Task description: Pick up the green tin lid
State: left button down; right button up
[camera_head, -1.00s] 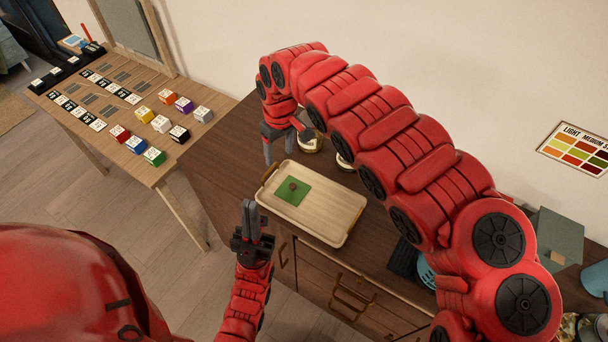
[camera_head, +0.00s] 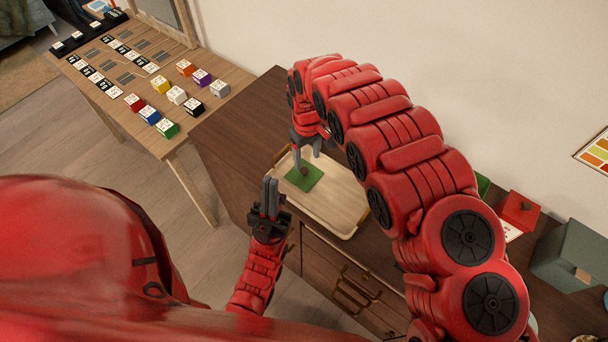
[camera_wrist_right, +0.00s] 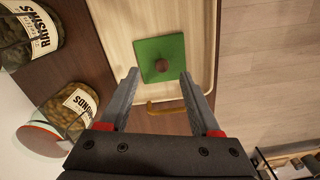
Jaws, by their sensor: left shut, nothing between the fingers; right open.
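The green tin lid (camera_head: 303,178) is a flat green square with a round brown knob. It lies on the pale wooden tray (camera_head: 338,205) on the dark cabinet top. In the right wrist view the lid (camera_wrist_right: 160,58) lies ahead of the open fingers, its knob (camera_wrist_right: 161,65) roughly between their lines. My right gripper (camera_head: 306,158) is open and empty, over the tray's far left end by the lid; it also shows in the wrist view (camera_wrist_right: 158,78). My left gripper (camera_head: 269,184) is shut and empty, pointing up in front of the cabinet.
Two labelled jars, raisins (camera_wrist_right: 30,35) and almonds (camera_wrist_right: 70,105), stand beside the tray. A brass tray handle (camera_wrist_right: 165,107) lies below the fingers. A red lidded box (camera_head: 519,212) and a grey-green box (camera_head: 572,254) stand at right. A side table (camera_head: 140,75) holds several coloured blocks.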

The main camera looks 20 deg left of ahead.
aim_at(304, 170)
jog(key=shift+a+f+p, duration=0.1)
jog(key=shift+f+p, duration=0.55)
jog(key=shift+f, duration=0.2)
jog(key=shift+a+f, duration=0.2)
jog(key=shift+f, duration=0.1)
jog(key=shift+a+f+p, duration=0.15)
jog(key=shift+f+p, duration=0.4)
jog(key=shift+f, duration=1.2)
grip_shut()
